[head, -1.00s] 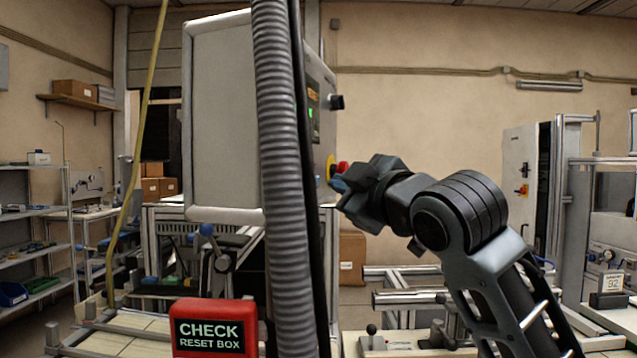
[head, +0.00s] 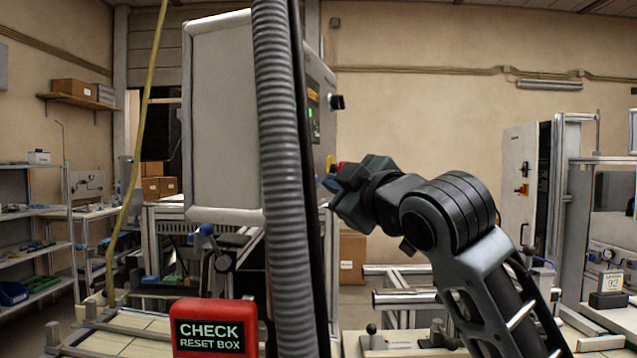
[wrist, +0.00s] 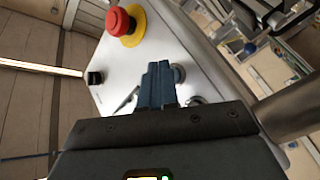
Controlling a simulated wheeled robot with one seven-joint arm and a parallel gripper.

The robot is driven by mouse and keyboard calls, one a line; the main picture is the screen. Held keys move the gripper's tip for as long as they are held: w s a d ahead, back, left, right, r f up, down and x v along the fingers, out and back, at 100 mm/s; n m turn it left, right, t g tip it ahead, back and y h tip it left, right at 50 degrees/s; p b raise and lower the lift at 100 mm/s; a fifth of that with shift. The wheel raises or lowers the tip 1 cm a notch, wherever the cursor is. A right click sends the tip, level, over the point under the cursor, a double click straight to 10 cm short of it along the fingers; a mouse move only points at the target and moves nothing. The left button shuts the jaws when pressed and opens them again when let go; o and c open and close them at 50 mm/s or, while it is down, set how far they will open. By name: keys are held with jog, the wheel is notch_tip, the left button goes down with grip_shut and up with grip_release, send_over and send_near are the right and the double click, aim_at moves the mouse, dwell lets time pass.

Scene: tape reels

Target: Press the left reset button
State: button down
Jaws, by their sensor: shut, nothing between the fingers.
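The control box (head: 222,120) is a pale grey cabinet, and its panel side faces right, towards my arm. In the wrist view the panel face (wrist: 185,50) carries a red mushroom button (wrist: 118,21) on a yellow ring, a black knob (wrist: 95,78) and a round metal-rimmed fitting (wrist: 196,101), partly hidden by my gripper. I cannot make out which control is the left reset button. My gripper (wrist: 161,72) is shut and empty, its fingertips over the lower panel. I cannot tell whether they touch it. In the head view my gripper (head: 329,184) is beside the panel, below the red button.
A ribbed grey conduit (head: 280,150) hangs in front of the box and hides part of it. A red sign (head: 214,312) reading CHECK RESET BOX stands below. A bench with rails (head: 400,300) lies below my arm. A white cabinet (head: 520,180) stands at right.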

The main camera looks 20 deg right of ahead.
jog(key=shift+w+a, duration=0.2)
jog(key=shift+a, duration=0.05)
jog(key=shift+s+d, duration=0.1)
jog(key=shift+d, duration=0.05)
dwell(0.5)
jog(key=shift+s+d, duration=0.4)
jog(key=shift+d, duration=0.1)
jog(key=s+d, duration=0.1)
jog(key=d, duration=0.1)
jog(key=s+d, duration=0.2)
dwell(0.5)
dwell(0.6)
